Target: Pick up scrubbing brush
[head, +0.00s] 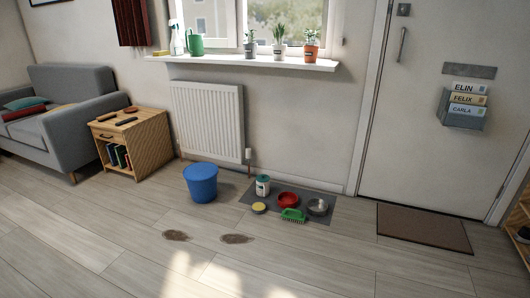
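A green scrubbing brush (293,215) lies at the front edge of a dark grey mat (319,216) on the floor, just in front of a red bowl (288,199). It is small in the head view, and its fine shape is hard to make out. Neither of my grippers shows in the head view. Nothing stands in front of the brush.
A metal bowl (318,206), a white-and-green tin (262,186) and a yellow round item (259,208) sit near the brush. A blue bucket (201,184) stands left of the mat. Two brown stains (237,239) mark the otherwise clear floor in front. A doormat (424,227) lies right.

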